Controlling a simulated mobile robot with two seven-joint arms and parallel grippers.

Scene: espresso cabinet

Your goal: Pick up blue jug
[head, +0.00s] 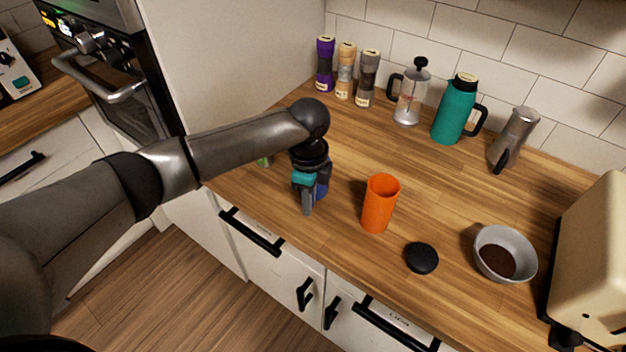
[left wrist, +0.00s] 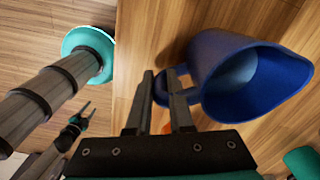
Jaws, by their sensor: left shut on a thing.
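The blue jug (left wrist: 245,75) fills the upper right of the left wrist view, its open mouth facing right. In the head view only a small part of the jug (head: 321,190) shows behind my left gripper (head: 307,208), near the counter's front edge. In the left wrist view my left gripper (left wrist: 160,78) is shut on the jug's handle, with the handle between its two fingers. I cannot tell whether the jug is resting on the counter. My right gripper (left wrist: 82,115) shows small at the left of the left wrist view; its jaw state is unclear.
An orange cup (head: 380,205) stands just right of my left gripper. A black lid (head: 421,258) and a grey bowl (head: 505,255) are farther right, before a beige appliance (head: 595,265). A teal flask (head: 455,110), a French press (head: 409,100) and grinders line the wall. The counter's middle is clear.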

